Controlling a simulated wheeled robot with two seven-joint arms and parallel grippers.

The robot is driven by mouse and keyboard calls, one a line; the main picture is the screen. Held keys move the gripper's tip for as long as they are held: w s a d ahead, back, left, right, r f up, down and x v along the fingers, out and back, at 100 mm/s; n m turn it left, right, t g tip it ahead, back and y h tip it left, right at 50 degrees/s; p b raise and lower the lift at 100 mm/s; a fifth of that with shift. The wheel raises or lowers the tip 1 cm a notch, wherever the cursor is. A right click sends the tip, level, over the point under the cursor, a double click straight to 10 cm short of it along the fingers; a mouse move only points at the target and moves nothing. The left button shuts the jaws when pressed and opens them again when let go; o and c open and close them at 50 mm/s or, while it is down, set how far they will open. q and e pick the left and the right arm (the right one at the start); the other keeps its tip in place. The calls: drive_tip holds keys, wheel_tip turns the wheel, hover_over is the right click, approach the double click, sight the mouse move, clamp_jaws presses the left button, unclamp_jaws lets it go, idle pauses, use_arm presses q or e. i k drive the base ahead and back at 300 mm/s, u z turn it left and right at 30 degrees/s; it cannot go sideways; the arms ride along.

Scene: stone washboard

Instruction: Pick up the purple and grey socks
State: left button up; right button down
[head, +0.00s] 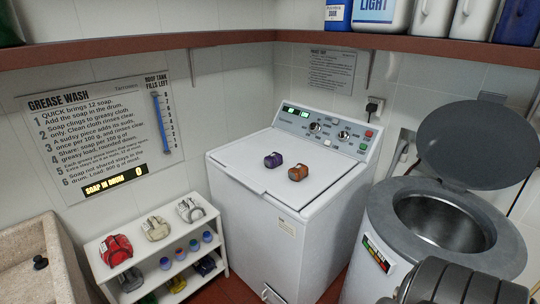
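A small purple bundle (273,160) sits on the closed lid of the white washing machine (240,178). It looks like folded cloth, but is too small to make out as socks. A brown-orange bundle (298,172) of similar size sits just right of it, apart or nearly touching. On the white shelf unit's top (135,240) are a red bundle (116,250), a beige-grey bundle (156,228) and a pale grey-white bundle (190,210). I cannot tell which is the grey pair. Neither gripper shows; a dark ribbed part of mine fills the lower right.
A stone basin (25,262) is at left. A brown ledge (420,44) overhangs the back.

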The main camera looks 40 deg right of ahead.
sight(271, 161)
drive_tip(key=z, duration=0.45)
drive_tip(key=i, duration=0.85)
drive_tip(key=z, duration=1.35)
drive_tip(key=i, duration=0.45)
drive_tip(key=z, duration=0.45)
